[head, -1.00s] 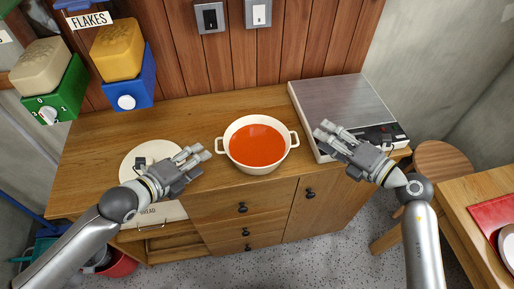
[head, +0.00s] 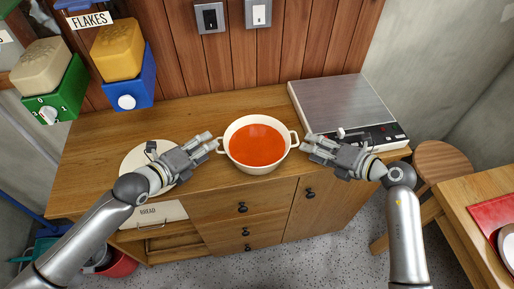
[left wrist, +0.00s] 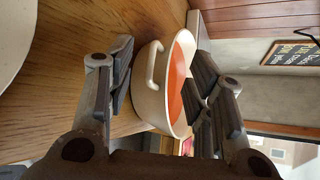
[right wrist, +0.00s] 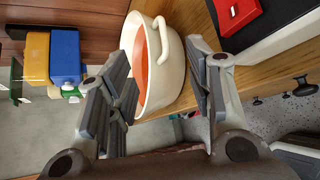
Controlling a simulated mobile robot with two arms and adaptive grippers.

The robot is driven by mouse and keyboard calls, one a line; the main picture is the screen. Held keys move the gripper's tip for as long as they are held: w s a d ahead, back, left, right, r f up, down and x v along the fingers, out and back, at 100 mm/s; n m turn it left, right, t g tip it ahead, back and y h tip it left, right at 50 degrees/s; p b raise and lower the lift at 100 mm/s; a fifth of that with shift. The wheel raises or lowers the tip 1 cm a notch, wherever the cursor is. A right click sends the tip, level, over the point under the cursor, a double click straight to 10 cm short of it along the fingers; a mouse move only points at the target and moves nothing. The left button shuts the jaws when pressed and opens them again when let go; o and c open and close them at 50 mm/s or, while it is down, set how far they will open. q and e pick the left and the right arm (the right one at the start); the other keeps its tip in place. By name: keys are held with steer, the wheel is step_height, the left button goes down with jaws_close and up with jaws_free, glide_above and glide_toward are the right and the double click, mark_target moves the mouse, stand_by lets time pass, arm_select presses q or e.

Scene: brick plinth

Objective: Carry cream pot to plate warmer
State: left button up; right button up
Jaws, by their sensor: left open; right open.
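The cream pot (head: 238,158) stands upright on the wooden counter, full of red-orange soup, with a loop handle on each side. It also shows in the left wrist view (left wrist: 148,105) and the right wrist view (right wrist: 166,85). The plate warmer (head: 340,100), a flat box with a steel top and black front panel, stands on the counter right of the pot. My left gripper (head: 209,143) is open at the pot's left handle. My right gripper (head: 308,143) is open at the right handle. In both wrist views the handle lies between the spread fingers; contact is unclear.
A round cream lid or board (head: 132,160) lies on the counter under my left arm. Blue (head: 135,92) and green (head: 62,97) dispensers hang at the back left. A wooden stool (head: 442,165) and a side table with a red tray (head: 490,220) stand at right.

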mark_target(218, 138)
arm_select(q)
steer(key=x, duration=0.6)
steer(key=shift+w+d+f, duration=0.15)
steer(key=shift+w, duration=0.2)
arm_select(e)
steer(key=x, duration=0.7)
steer(key=shift+d, duration=0.1)
arm_select(q)
steer(key=shift+s, duration=0.1)
steer(key=c, duration=0.9)
arm_select(e)
steer(key=shift+s, duration=0.1)
steer(key=c, duration=0.9)
arm_select(q)
jaws_close()
arm_select(e)
jaws_close()
arm_select(q)
steer(key=shift+f, duration=0.15)
arm_select(e)
steer(key=shift+d+f, duration=0.1)
arm_select(q)
steer(key=shift+f, duration=0.1)
arm_select(e)
steer(key=shift+d+f, duration=0.1)
arm_select(q)
steer(key=shift+a+r, duration=0.25)
arm_select(e)
steer(key=shift+r, duration=0.2)
